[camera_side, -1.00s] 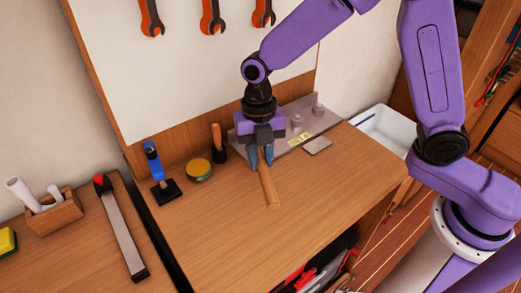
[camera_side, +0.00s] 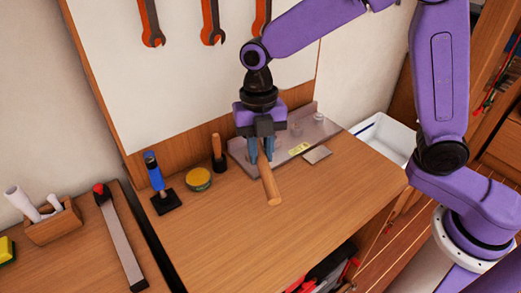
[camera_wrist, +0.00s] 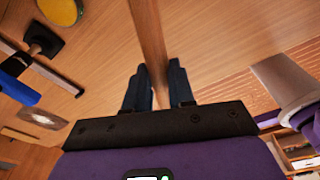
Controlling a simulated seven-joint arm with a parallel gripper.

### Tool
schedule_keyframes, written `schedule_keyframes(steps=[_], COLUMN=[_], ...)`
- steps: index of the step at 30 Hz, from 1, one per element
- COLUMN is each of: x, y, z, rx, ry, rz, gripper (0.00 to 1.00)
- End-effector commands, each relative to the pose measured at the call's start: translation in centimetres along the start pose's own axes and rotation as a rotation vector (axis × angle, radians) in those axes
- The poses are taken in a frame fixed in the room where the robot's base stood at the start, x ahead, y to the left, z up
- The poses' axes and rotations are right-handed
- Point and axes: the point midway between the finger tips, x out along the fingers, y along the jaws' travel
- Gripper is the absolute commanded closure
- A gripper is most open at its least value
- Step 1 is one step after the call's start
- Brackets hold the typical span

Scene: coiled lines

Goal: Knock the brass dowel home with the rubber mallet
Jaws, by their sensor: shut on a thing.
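My gripper (camera_side: 262,157) is shut on a plain wooden handle (camera_side: 270,187) over the back middle of the bench. The handle slants from between the fingers towards the front of the bench. In the wrist view my gripper (camera_wrist: 158,72) has the handle (camera_wrist: 149,30) between its two dark blue fingers. No mallet head shows; the end behind the fingers is hidden. A grey metal fixture (camera_side: 240,150) with small round posts and a yellow label stands behind my gripper. I cannot tell which part of it, if any, is the brass dowel.
Left of my gripper are a wooden-handled tool with a black base (camera_side: 218,152), a round yellow-topped tin (camera_side: 198,179) and a blue-handled tool (camera_side: 155,178). A flat grey plate (camera_side: 317,154) lies to the right. The bench front (camera_side: 250,240) is clear.

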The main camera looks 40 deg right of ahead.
Motion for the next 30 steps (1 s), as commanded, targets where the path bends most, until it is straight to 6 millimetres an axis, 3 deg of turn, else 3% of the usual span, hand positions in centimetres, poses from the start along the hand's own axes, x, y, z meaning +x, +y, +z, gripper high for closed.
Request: schedule_keyframes(steps=[3,9,13,22,30], x=[0.3,4.3,5.4,5.3,3.2], y=[0.0,-0.1,0.0,0.0,0.1], z=[0.0,0.5,0.7,0.7,0.4], rx=[0.000,0.000,0.000,0.000,-0.001], ry=[0.000,0.003,0.000,0.000,-0.002], rz=[0.000,-0.004,0.000,0.001,0.004], gripper=[1.00,1.00,1.00,1.00,1.00])
